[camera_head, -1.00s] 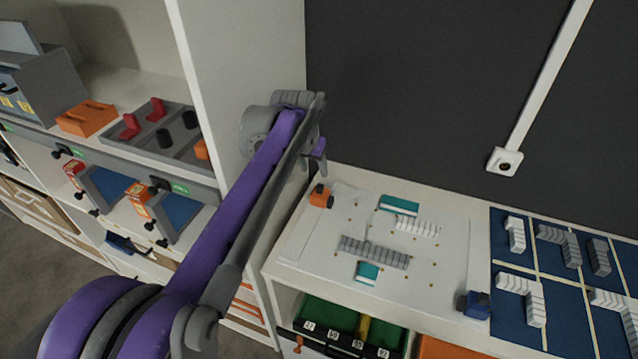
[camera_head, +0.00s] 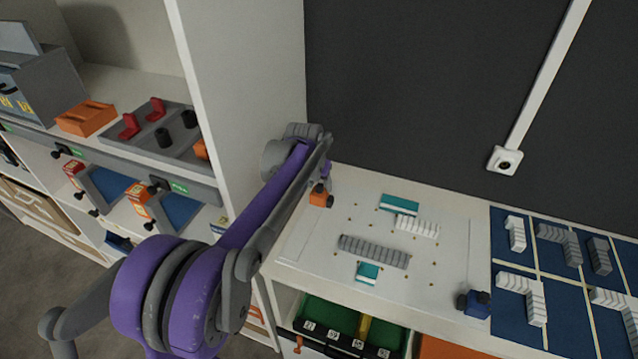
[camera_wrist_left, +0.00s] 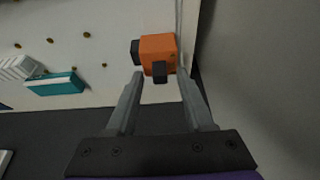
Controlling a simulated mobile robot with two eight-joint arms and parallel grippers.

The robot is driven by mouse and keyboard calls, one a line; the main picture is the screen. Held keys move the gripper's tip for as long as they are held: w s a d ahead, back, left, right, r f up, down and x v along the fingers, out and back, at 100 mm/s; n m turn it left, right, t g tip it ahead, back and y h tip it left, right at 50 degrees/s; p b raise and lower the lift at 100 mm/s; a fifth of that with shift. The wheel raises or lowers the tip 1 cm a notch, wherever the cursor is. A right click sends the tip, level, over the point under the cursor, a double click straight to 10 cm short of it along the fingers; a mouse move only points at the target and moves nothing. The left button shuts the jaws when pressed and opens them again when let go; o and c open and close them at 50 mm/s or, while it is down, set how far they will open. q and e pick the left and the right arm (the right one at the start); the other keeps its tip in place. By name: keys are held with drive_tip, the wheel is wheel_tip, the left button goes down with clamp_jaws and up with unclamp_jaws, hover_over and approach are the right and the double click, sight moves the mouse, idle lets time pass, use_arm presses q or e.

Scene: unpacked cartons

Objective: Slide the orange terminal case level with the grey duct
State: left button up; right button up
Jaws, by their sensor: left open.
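The orange terminal case (camera_head: 320,199), with black knobs, stands at the far left corner of the white board. The grey duct (camera_head: 374,251) is a long ribbed strip lying near the middle of the board. My left gripper (camera_head: 324,184) is just above and behind the orange case. In the left wrist view the orange case (camera_wrist_left: 158,54) is just beyond the fingertips of the gripper (camera_wrist_left: 160,85), which are spread and empty. The case is not visibly gripped. The grey duct does not show in the wrist view. My right gripper is not in view.
The white board (camera_head: 310,240) also carries two teal-and-white blocks (camera_head: 399,204) (camera_head: 367,272), a white ribbed duct (camera_head: 417,226) and a blue case (camera_head: 474,303) at the front right. A tall white shelf panel (camera_head: 240,90) rises on the left. A dark wall stands behind.

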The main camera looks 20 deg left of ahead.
use_arm(q)
clamp_jaws()
idle(1.4)
